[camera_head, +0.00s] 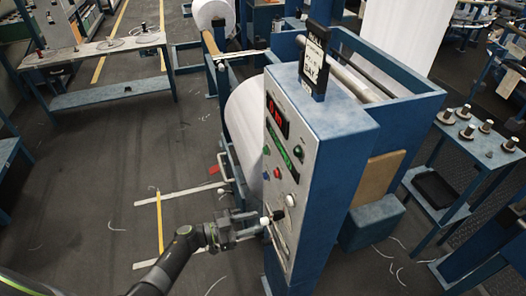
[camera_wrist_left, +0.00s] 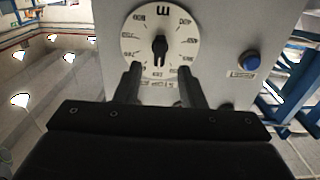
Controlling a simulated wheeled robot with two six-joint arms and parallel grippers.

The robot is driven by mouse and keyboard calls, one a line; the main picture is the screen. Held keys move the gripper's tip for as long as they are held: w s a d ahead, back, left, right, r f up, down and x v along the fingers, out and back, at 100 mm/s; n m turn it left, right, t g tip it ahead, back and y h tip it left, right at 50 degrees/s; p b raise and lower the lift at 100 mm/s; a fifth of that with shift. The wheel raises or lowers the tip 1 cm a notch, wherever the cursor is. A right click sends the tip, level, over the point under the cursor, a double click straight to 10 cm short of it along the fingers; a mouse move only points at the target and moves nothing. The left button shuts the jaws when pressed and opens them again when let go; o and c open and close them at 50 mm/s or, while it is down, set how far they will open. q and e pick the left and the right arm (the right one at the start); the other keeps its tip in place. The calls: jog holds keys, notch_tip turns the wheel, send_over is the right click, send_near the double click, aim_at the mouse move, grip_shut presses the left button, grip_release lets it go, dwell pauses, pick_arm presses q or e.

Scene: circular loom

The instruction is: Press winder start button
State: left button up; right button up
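The winder's blue cabinet (camera_head: 330,135) has a pale control panel (camera_head: 285,120) on its left side, with red and green displays. A green button (camera_head: 299,152), a blue button and a red button sit on the panel. I cannot read which is the start button. My left gripper (camera_head: 266,219) is at the lower panel, near a black-and-white knob. In the left wrist view, its two fingers (camera_wrist_left: 160,88) are apart, below a round white dial (camera_wrist_left: 160,20) with a black pointer. A blue button (camera_wrist_left: 250,62) is right of the dial. My right gripper is not in view.
A large white roll (camera_head: 248,120) sits behind the panel, with a pale handle bar at its left. A blue table with several spools (camera_head: 470,140) stands at right. A bench (camera_head: 95,50) stands at far left. The floor (camera_head: 80,190) at left is mostly open.

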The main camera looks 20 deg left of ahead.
pick_arm(q)
grip_shut()
dwell(1.5)
